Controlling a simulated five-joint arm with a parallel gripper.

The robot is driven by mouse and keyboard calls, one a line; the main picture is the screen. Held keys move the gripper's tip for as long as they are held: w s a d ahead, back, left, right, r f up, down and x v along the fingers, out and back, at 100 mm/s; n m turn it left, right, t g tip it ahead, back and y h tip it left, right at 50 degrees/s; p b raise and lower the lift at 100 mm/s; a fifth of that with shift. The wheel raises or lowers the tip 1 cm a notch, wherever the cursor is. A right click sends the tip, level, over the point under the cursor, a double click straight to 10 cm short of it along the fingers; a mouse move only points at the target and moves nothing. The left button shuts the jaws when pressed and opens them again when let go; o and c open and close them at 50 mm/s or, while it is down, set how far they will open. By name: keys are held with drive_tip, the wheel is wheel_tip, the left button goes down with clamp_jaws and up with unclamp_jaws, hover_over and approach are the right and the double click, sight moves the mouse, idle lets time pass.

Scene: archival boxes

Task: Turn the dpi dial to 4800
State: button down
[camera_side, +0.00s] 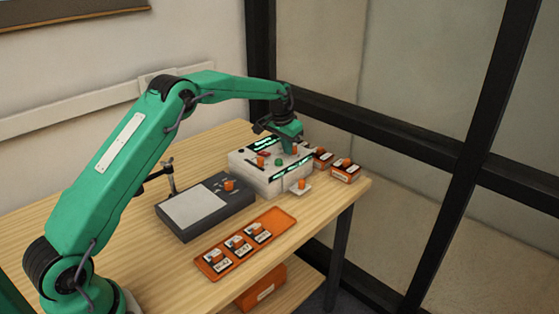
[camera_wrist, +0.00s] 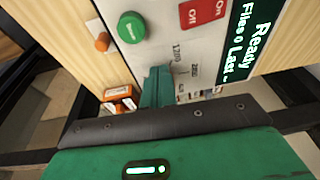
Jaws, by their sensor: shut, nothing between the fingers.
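The white scanner unit (camera_side: 245,168) stands on the table under my gripper (camera_side: 291,148). In the wrist view its top panel (camera_wrist: 170,30) shows printed numbers, one reading 1200 (camera_wrist: 177,51) and another that looks like 2400 (camera_wrist: 194,69). These numbers lie just right of my green fingers (camera_wrist: 155,88). The fingers are shut with nothing between them, pointing down close to the panel; I cannot tell whether they touch it. The dpi dial itself is not clearly visible and seems hidden by my fingers, so its setting cannot be read.
The panel has a green button (camera_wrist: 131,27), a red On switch (camera_wrist: 190,12) and a display reading Ready (camera_wrist: 250,30). A dark flat device (camera_side: 225,210), an orange tray with labelled pieces (camera_side: 278,217) and small orange boxes (camera_side: 345,173) are nearby. The table's front left is clear.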

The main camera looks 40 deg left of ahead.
sight(286, 158)
drive_tip(key=shift+s, duration=0.35)
drive_tip(key=shift+r, duration=0.1)
drive_tip(key=shift+r, duration=2.9)
